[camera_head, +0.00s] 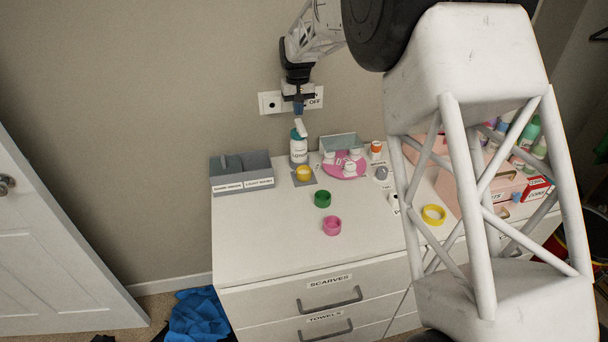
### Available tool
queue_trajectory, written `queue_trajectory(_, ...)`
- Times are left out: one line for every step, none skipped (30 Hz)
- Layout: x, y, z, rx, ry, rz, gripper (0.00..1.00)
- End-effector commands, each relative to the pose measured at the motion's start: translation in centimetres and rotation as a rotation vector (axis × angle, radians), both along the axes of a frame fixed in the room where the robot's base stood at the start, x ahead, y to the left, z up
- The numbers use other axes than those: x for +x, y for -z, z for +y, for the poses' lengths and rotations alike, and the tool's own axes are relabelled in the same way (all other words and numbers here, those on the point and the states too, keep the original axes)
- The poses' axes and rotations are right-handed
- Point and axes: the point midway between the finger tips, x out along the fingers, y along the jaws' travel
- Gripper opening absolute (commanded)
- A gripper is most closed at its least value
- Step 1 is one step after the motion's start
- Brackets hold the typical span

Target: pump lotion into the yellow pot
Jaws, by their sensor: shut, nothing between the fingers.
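A white lotion bottle (298,152) with a teal collar and a white pump head (300,128) stands upright at the back of the white dresser top. The small yellow pot (304,173) sits on a grey square just in front of the bottle. My gripper (298,110) points down above the pump head, with its fingers shut and empty. Its fingertips are close over the pump head; I cannot tell whether they touch it. A second, larger yellow ring-like item (433,214) lies farther right, partly beside my arm.
A green pot (322,199) and a pink pot (331,226) stand on the dresser top (255,245). A grey labelled tray (241,185) is at the left, a pink plate (334,170) with small items to the right. Wall sockets (270,102) are behind my gripper. The front left top is clear.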

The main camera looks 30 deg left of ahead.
Motion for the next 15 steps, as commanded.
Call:
queue_trajectory(0.06,-0.23,0.06,0.003,0.000,-0.003,0.00)
queue_trajectory(0.06,-0.24,0.06,0.003,0.000,-0.003,0.00)
queue_trajectory(0.06,-0.24,0.06,0.003,0.000,-0.003,0.00)
queue_trajectory(0.06,-0.24,0.06,0.003,0.000,-0.003,0.00)
queue_trajectory(0.06,-0.24,0.06,0.003,0.000,-0.003,0.00)
queue_trajectory(0.06,-0.23,0.06,0.003,0.000,-0.003,0.00)
queue_trajectory(0.06,-0.24,0.06,0.003,0.000,-0.003,0.00)
queue_trajectory(0.06,-0.25,0.06,0.003,0.000,-0.003,0.00)
queue_trajectory(0.06,-0.30,0.06,0.003,0.000,-0.003,0.00)
queue_trajectory(0.06,-0.36,0.06,0.003,0.000,-0.003,0.00)
queue_trajectory(0.06,-0.45,0.06,0.003,0.000,-0.003,0.00)
queue_trajectory(0.06,-0.59,0.06,0.003,0.000,-0.003,0.00)
queue_trajectory(0.06,-0.73,0.06,0.003,0.000,-0.003,0.00)
queue_trajectory(0.06,-0.89,0.06,0.003,0.000,-0.003,0.00)
queue_trajectory(0.06,-1.11,0.06,0.003,0.000,-0.003,0.00)
